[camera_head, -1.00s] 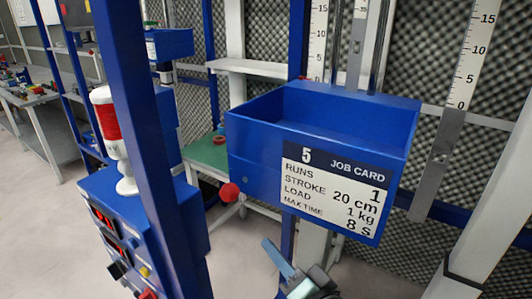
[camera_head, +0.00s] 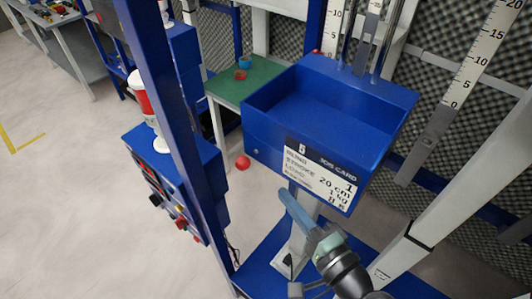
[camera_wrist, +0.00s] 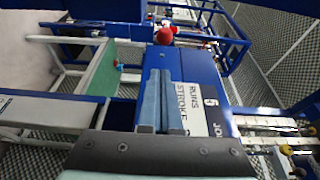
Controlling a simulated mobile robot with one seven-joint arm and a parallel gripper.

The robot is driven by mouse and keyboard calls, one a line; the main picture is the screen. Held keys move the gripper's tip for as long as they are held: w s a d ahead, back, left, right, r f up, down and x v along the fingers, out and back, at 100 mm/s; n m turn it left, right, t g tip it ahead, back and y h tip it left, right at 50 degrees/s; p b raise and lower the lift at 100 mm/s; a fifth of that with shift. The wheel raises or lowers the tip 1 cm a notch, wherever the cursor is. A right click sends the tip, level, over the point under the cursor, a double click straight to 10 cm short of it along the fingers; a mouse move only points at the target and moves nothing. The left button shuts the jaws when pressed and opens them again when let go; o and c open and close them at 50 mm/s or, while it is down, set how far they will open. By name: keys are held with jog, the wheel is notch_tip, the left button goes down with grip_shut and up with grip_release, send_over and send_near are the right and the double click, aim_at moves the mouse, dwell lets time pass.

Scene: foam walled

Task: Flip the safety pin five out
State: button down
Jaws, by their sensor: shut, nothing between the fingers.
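The rest of the pin is hard to make out. A red ball also shows in the wrist view (camera_wrist: 165,36), beyond my fingertips. My gripper (camera_head: 285,195) is below the box front, right of and lower than the knob, apart from it. In the wrist view my gripper (camera_wrist: 161,73) has its blue-grey fingers together and empty, pointing towards the red ball.
A blue upright post (camera_head: 165,110) and a control box (camera_head: 165,178) with a red-and-white lamp (camera_head: 146,105) stand left. A green-topped table (camera_head: 243,84) is behind. A pale slanted beam (camera_head: 440,205) stands right. Open floor (camera_head: 65,180) lies far left.

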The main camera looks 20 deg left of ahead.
dwell(0.3)
jog(key=p+x, duration=0.3)
jog(key=x, duration=0.7)
jog(key=shift+s, duration=0.1)
jog(key=s, duration=0.1)
jog(key=s+a, duration=0.1)
jog(key=s, duration=0.1)
jog(key=shift+s+a, duration=0.1)
jog(key=shift+a, duration=0.05)
jog(key=shift+f, duration=0.1)
dwell(0.4)
